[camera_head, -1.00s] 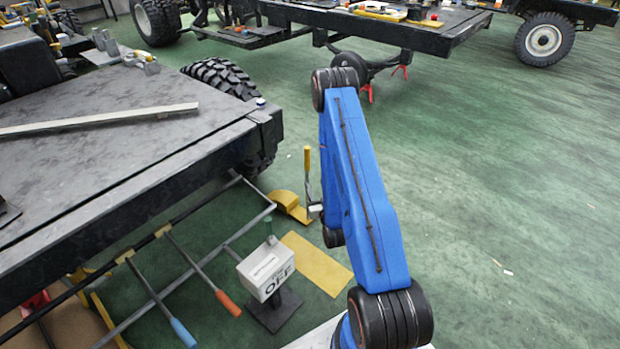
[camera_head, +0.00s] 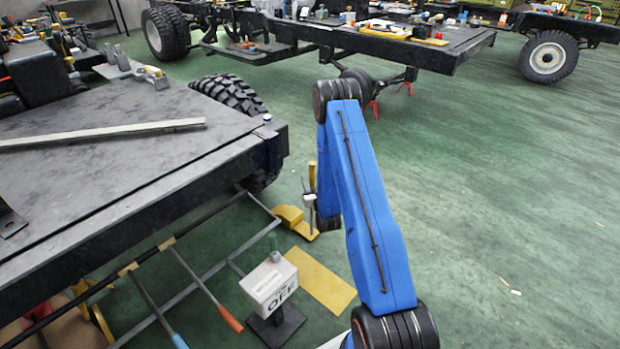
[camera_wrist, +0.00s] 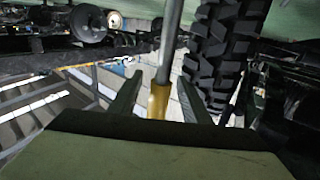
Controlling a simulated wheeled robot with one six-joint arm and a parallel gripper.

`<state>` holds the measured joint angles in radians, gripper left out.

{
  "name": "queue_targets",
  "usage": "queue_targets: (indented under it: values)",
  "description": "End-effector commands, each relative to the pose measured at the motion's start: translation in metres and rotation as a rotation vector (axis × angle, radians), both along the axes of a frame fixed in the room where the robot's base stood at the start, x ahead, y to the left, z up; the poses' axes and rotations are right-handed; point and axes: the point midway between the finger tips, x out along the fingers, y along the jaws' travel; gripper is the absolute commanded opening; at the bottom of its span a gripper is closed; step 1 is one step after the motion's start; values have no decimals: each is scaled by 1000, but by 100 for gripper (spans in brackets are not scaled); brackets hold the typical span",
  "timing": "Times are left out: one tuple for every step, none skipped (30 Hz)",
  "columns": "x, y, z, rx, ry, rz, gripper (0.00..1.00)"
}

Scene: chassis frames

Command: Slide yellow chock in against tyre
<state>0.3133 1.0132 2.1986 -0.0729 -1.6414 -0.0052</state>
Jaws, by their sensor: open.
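The yellow chock (camera_head: 290,215) stands on the green floor below the corner of the near chassis, with an upright handle (camera_head: 313,172) ending in a yellow grip. The black treaded tyre (camera_head: 228,93) rises behind that chassis deck; its lower part is dark under the deck. I cannot tell whether chock and tyre touch. In the wrist view, the tyre (camera_wrist: 222,50) stands right of centre. My gripper (camera_wrist: 159,82) is open, with the handle's grey rod and yellow grip (camera_wrist: 158,102) seen between its fingers. In the head view my arm hides most of the gripper.
A grey box marked OFF (camera_head: 270,283) on a stand is close by the chock. A yellow floor patch (camera_head: 320,280) lies beside it. Bars with blue and orange ends (camera_head: 230,318) run under the near chassis edge. Open green floor (camera_head: 500,210) lies to the right.

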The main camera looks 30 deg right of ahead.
Motion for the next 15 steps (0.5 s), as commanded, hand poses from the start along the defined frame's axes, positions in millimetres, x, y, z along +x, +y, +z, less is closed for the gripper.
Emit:
queue_targets:
  values:
    - [6, -1, 0, 0, -1, 0, 43]
    - [9, -2, 0, 0, 0, 0, 43]
    - [12, -3, 0, 0, -1, 0, 43]
    - [15, -3, 0, 0, -1, 0, 43]
    - [17, -4, 0, 0, -1, 0, 43]
    - [19, -4, 0, 0, 0, 0, 43]
    - [20, -5, 0, 0, 0, 0, 43]
    - [21, -5, 0, 0, 0, 0, 43]
    - [22, -5, 0, 0, 1, 0, 43]
    - [22, -5, 0, 0, 1, 0, 43]
    - [22, -5, 0, 0, 1, 0, 43]
    - [23, -5, 0, 0, 1, 0, 43]
    - [23, -5, 0, 0, 1, 0, 43]
    - [23, -5, 0, 0, 1, 0, 43]
    - [23, -5, 0, 0, 1, 0, 43]
